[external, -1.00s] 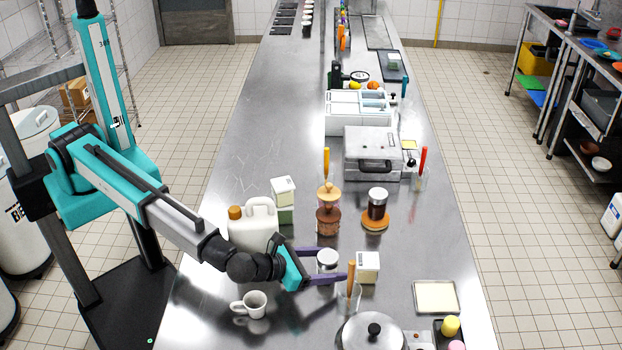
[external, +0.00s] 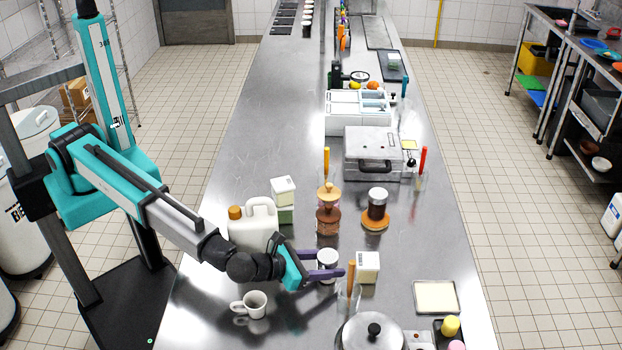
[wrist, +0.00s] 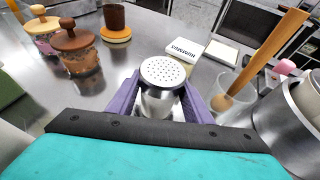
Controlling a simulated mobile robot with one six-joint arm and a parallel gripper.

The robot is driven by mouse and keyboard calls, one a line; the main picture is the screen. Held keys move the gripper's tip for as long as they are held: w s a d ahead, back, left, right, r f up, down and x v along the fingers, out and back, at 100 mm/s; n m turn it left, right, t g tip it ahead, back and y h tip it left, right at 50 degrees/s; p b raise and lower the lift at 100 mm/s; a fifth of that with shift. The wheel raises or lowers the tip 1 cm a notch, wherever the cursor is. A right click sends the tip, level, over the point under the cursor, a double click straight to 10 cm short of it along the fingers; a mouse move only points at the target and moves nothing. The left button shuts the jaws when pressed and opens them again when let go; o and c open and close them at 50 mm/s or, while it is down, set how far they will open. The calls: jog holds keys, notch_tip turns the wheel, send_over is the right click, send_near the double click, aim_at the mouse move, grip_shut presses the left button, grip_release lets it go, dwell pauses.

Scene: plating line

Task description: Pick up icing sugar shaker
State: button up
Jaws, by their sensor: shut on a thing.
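The icing sugar shaker (external: 327,259) is a small metal cylinder with a pale, perforated top. It stands upright at the steel counter's near part. In the wrist view the shaker (wrist: 162,80) sits between the two purple fingers, its holed lid facing up. My gripper (external: 331,267) is shut on the shaker from the left side. The shaker's lower body is partly hidden by the fingers. It appears to be at counter height; I cannot tell whether its base touches the steel.
A white carton (external: 367,267) and a glass with a wooden-handled tool (external: 350,292) stand close right. A white jug (external: 251,230) and a mug (external: 252,304) are left. Wooden-lidded jars (external: 328,218) stand behind. A round metal lidded pot (external: 372,335) is at the front.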

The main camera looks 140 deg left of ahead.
notch_tip(320, 180, up, 18)
jog(key=b, duration=0.3)
jog(key=shift+b, duration=0.35)
dwell(0.8)
